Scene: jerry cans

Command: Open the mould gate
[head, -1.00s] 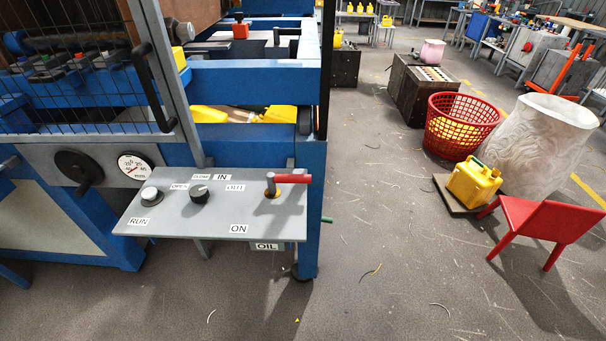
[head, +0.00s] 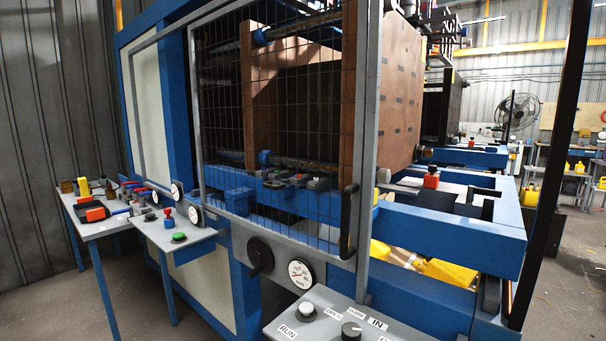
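The mould gate (head: 285,130) is a grey-framed wire mesh panel on the front of the blue machine. A black vertical handle (head: 348,222) is on its right edge. Behind the mesh are large brown mould blocks (head: 300,100). The gate covers the left part of the opening; to the right of its frame the blue rails (head: 450,235) show without mesh in front. Neither of my grippers is in view.
A grey control panel (head: 330,320) with knobs juts out at the bottom, below a dial gauge (head: 301,274) and a black hand wheel (head: 260,257). Side tables (head: 95,222) with tools stand at the left. Yellow cans (head: 450,272) lie inside the machine. Floor shows at the lower left.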

